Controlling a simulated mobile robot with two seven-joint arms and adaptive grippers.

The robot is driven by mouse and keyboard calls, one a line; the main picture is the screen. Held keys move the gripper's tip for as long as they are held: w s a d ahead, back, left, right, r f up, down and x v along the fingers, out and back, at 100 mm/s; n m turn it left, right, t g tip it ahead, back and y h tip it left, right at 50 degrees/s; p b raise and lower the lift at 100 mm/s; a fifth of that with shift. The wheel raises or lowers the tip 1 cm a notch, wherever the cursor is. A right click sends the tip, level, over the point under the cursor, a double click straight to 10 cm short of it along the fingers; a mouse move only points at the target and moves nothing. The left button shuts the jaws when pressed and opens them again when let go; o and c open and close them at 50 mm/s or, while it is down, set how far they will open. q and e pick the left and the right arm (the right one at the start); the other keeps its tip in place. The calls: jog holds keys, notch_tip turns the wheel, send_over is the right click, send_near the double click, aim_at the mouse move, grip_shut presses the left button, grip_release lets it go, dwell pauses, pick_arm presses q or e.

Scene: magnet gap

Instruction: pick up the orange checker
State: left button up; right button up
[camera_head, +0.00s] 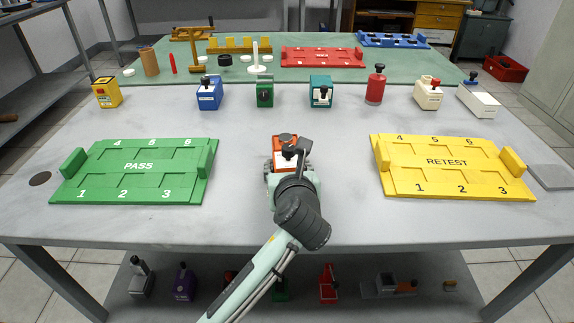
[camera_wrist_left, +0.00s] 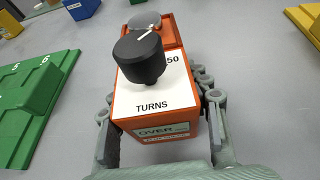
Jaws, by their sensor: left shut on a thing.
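The orange checker (camera_head: 285,143) is a small orange box at the middle of the grey table. In the left wrist view the orange checker (camera_wrist_left: 158,100) shows a white top plate marked "TURNS", a black knob and an "OVER" label on its near face. My left gripper (camera_head: 286,170) reaches it from the near side and hides much of it. In the left wrist view the fingers of my left gripper (camera_wrist_left: 160,135) lie along both sides of the box and are shut on it. I cannot tell whether the box touches the table. My right gripper is not in view.
A green PASS tray (camera_head: 138,185) lies to the left and a yellow RETEST tray (camera_head: 450,180) to the right. Behind stand several checkers, among them a blue one (camera_head: 209,98) and a teal one (camera_head: 320,97). The table between the trays is otherwise clear.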

aim_at(287, 152)
pick_arm(q)
jog(key=shift+r, duration=0.7)
notch_tip(287, 152, up, 2)
jog(key=shift+r, duration=0.25)
jog(key=s+a+r, duration=0.6)
jog(key=a+r, duration=0.1)
jog(key=a, duration=0.3)
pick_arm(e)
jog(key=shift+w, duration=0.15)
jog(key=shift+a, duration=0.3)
